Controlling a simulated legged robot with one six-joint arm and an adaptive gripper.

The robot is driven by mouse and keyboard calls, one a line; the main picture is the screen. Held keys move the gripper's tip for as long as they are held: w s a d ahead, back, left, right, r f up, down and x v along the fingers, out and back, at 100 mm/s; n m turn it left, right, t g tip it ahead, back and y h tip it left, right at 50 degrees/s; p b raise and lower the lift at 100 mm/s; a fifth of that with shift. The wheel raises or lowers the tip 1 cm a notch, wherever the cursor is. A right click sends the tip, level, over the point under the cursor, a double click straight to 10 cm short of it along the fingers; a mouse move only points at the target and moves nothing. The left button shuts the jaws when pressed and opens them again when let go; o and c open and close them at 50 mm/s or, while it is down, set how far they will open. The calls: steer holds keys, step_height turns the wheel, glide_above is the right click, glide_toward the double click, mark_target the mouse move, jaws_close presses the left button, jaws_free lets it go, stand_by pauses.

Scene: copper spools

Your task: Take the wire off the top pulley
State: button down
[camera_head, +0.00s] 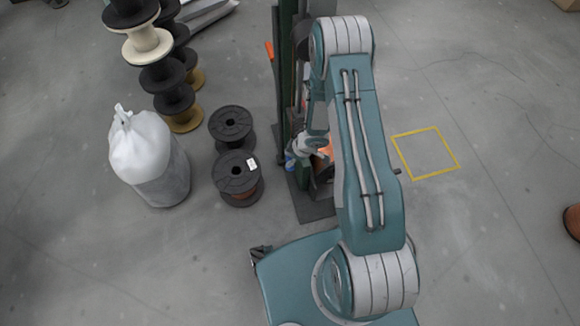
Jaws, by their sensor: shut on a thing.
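The dark green upright stand (286,70) rises left of my arm on a dark base plate (315,211). A dark rounded part (302,42) near the top of the stand may be the top pulley; my arm partly covers it. I cannot make out the wire. My gripper (293,160) is low beside the stand, below a pale wrist part. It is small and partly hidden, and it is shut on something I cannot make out.
Two black spools (231,124) (237,172) stand left of the stand, the nearer with copper-coloured winding. A white sack (150,160) and stacked spools (162,75) are farther left. A yellow floor square (403,153) is right of my arm, with clear floor around it.

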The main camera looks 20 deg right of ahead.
step_height(320, 180, up, 41)
steer(key=d, duration=0.1)
stand_by(3.7)
steer(key=shift+f, duration=0.1)
steer(key=d, duration=1.2)
stand_by(0.6)
steer(key=shift+d+f, duration=0.1)
